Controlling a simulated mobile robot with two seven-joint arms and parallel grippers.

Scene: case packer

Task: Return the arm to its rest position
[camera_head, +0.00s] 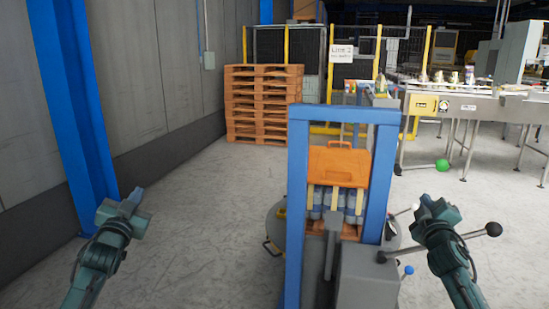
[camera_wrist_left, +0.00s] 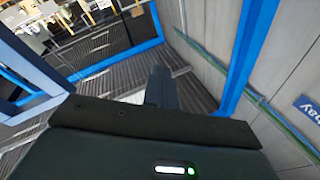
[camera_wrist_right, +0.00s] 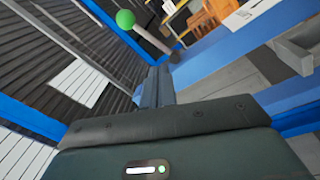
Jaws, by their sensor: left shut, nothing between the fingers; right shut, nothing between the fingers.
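My left gripper (camera_head: 126,203) is raised at the left of the head view, shut and empty. Its closed fingers (camera_wrist_left: 160,88) show in the left wrist view with nothing between them. My right gripper (camera_head: 432,207) is raised to the right of the blue frame, shut and empty. Its closed fingers (camera_wrist_right: 156,88) show in the right wrist view. In the picture, the right gripper overlaps or lies close to a lever with a black knob (camera_head: 493,229); I cannot tell whether they touch.
A blue frame (camera_head: 297,200) stands in the middle, with an orange case (camera_head: 338,166) and bottles behind it. A green-knobbed lever (camera_head: 442,165) and a conveyor (camera_head: 480,105) are at the right. Wooden pallets (camera_head: 262,105) are stacked behind. Floor at the left is clear.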

